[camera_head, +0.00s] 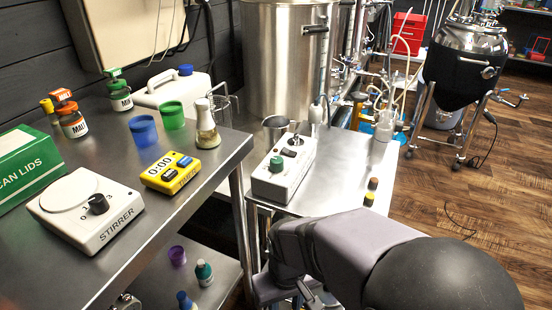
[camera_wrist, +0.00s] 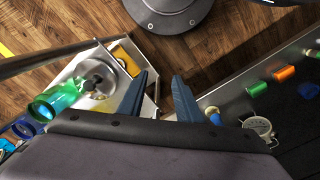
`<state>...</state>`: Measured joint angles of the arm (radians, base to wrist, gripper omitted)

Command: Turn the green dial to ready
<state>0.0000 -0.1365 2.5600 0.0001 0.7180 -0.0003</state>
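The green dial (camera_head: 276,164) sits on the near end of a white control box (camera_head: 289,178) in the head view. The box also carries black controls (camera_head: 292,147) toward its far end, and it stands on the metal side table (camera_head: 345,165). Any markings around the green dial are too small to read. The dial cannot be made out in the wrist view. My gripper (camera_wrist: 162,79) is open in the wrist view, its two blue fingers apart with nothing held between them. In the head view my arm is low in front of the side table, apart from the dial.
A metal pitcher (camera_head: 275,130) stands behind the box. The left bench holds a stirrer (camera_head: 85,215), a yellow timer (camera_head: 170,172), a flask (camera_head: 206,125) and cups. Open wood floor (camera_head: 490,200) lies at right.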

